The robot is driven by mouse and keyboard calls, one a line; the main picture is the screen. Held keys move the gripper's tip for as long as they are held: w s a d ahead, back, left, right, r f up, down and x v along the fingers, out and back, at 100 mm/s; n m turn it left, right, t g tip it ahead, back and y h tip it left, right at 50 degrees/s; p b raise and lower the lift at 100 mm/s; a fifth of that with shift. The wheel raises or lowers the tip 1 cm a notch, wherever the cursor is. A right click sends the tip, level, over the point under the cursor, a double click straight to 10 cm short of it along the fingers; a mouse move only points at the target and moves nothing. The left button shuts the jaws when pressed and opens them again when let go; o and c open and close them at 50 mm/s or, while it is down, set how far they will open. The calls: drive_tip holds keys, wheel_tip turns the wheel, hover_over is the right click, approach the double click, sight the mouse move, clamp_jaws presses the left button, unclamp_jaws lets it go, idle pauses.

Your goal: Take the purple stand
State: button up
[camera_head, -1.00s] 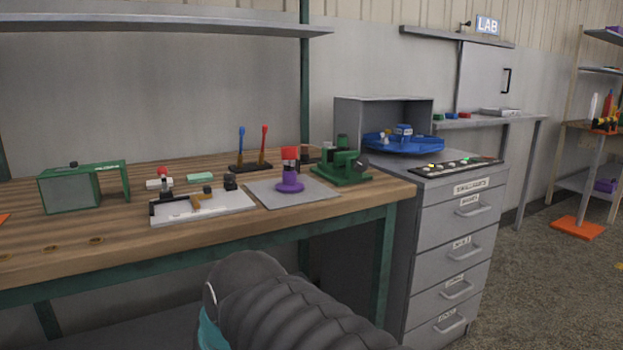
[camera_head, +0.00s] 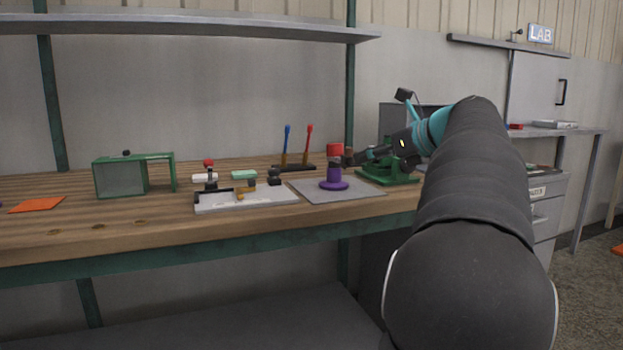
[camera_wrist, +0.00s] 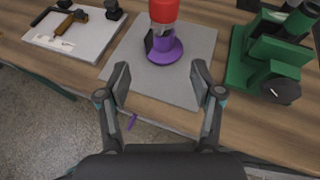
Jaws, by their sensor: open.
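The purple stand (camera_head: 334,180) stands upright on a grey mat (camera_head: 362,193) on the wooden bench. It has a wide round base and a narrower post with a red piece (camera_head: 335,150) on top. In the wrist view the stand (camera_wrist: 165,50) is ahead of my gripper (camera_wrist: 162,80), roughly centred between the fingers. My gripper is open and empty, with its fingers apart from the stand. In the head view my gripper (camera_head: 352,158) is close to the stand's right side, small and partly merged with the dark things behind.
A green vise-like device (camera_head: 390,178) stands right of the mat, close to my arm. A white tray (camera_head: 262,201) with small parts lies to the left. A rack with blue and red handles (camera_head: 294,166) is behind. A green frame box (camera_head: 120,178) stands further left.

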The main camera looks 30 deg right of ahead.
sight(339, 170)
drive_tip(key=x, duration=0.5)
drive_tip(key=b+x, duration=0.1)
drive_tip(key=x, duration=0.2)
drive_tip(key=shift+w+d, duration=0.2)
drive_tip(key=shift+d, duration=0.05)
drive_tip(key=x, duration=0.2)
drive_tip(key=b+x, duration=0.1)
drive_tip(key=x, duration=0.1)
drive_tip(key=shift+f+b, duration=0.3)
drive_tip(key=shift+f, duration=0.15)
drive_tip(key=shift+w+f, duration=0.1)
drive_tip(key=shift+w, duration=0.35)
clamp_jaws()
